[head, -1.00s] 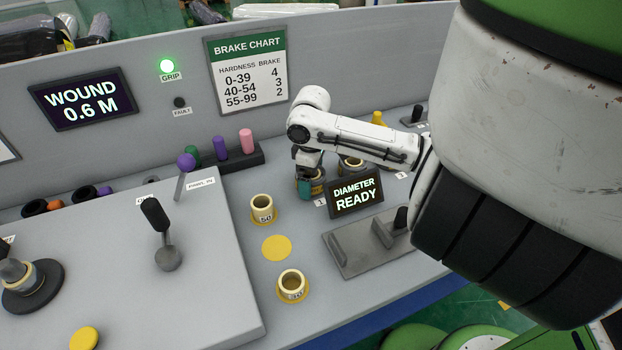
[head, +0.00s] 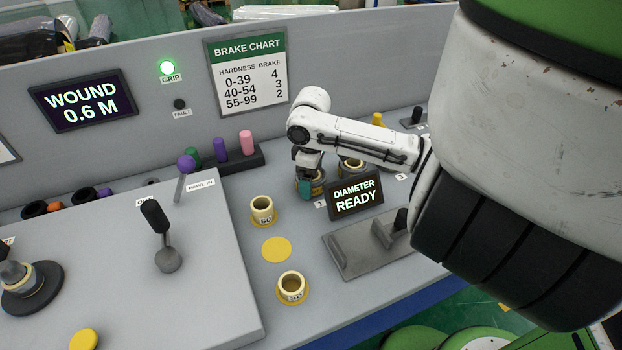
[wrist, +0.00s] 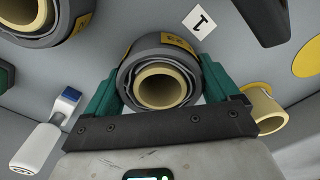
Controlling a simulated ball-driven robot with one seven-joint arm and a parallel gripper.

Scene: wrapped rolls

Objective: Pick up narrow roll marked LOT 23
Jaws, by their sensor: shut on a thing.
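A dark grey wrapped roll with a cream core (wrist: 163,90) sits between the two green fingers of my gripper (wrist: 165,88) in the wrist view. Its yellow label (wrist: 177,42) is upside down there and seems to read 23. My gripper is shut on this roll, one finger on each side. In the head view, my gripper (head: 306,188) is at the back of the bench, with the roll (head: 319,184) partly hidden behind it. I cannot tell whether the roll touches the bench.
Another wrapped roll (wrist: 36,30) stands close by. A display reading "DIAMETER READY" (head: 355,195) stands just right of my gripper. Two cream cores (head: 262,210) (head: 291,286) stand in front, with a bare yellow disc (head: 277,249) between. A grey gauge plate (head: 360,250) lies to the right.

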